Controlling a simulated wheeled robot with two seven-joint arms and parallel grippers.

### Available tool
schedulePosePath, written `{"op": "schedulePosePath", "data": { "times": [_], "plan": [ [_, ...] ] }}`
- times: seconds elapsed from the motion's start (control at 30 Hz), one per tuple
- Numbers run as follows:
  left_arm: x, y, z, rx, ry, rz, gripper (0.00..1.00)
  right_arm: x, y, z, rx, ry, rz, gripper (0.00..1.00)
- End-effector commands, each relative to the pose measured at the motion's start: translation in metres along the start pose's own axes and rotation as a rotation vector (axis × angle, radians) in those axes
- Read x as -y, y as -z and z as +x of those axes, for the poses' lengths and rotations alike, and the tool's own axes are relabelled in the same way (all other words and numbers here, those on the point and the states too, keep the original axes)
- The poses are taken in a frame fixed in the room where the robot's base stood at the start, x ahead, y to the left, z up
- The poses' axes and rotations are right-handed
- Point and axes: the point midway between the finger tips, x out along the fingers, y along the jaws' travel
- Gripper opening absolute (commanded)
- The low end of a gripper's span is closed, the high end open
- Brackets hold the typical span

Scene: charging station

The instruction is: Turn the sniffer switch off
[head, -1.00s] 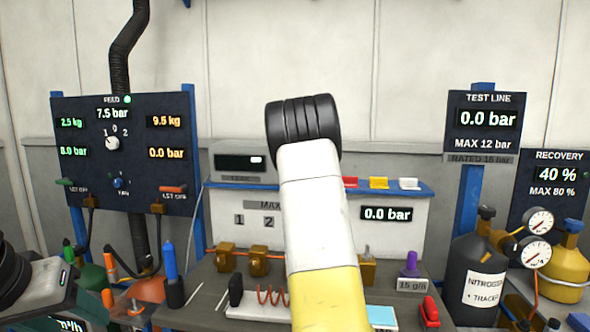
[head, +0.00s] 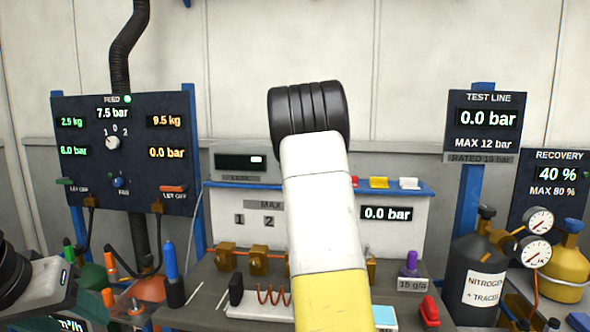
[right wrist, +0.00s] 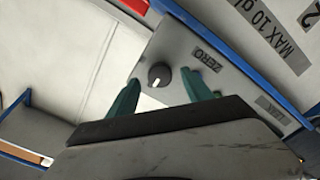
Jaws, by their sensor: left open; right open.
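The grey leak box (head: 222,162) stands on the blue shelf in the head view, with a dark display and a small lit white patch. In the right wrist view its panel (right wrist: 185,62) carries a dark round knob (right wrist: 160,75) with a white mark, near the labels ZERO and LEAK. No label naming a sniffer is readable. My right gripper (right wrist: 161,92) is open, its green fingers on either side of the knob; contact cannot be told. In the head view my right arm hides that gripper and the knob. My left gripper (head: 92,284) is open at the lower left.
A feed panel (head: 87,178) stands at the left. A blue shelf (head: 420,188) carries small coloured blocks. The bench below holds brass valves (head: 227,257), a red coil and a blue-handled tool (head: 171,262). A nitrogen cylinder (head: 478,255) with gauges stands at the right.

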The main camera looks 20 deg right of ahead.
Motion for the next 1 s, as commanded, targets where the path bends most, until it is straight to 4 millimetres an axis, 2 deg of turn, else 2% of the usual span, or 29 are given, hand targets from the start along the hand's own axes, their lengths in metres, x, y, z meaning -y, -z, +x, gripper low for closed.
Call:
{"op": "schedulePosePath", "data": {
  "times": [0.1, 0.3, 0.87, 1.0],
  "plan": [
    [0.000, 0.000, 0.000, 0.000, 0.000, 0.000, 0.55, 0.000, 0.001, -0.021, 0.000, 0.001, 0.003, 0.59],
    [0.000, 0.000, 0.000, 0.000, 0.000, 0.000, 0.55, 0.000, 0.000, -0.042, -0.001, 0.000, 0.001, 0.59],
    [0.000, 0.000, 0.000, 0.000, 0.000, 0.000, 0.55, 0.001, 0.000, -0.046, 0.004, 0.011, 0.013, 0.59],
    [0.000, 0.000, 0.000, 0.000, 0.000, 0.000, 0.55, 0.013, 0.003, -0.067, 0.041, 0.121, 0.136, 0.59]
  ]
}}
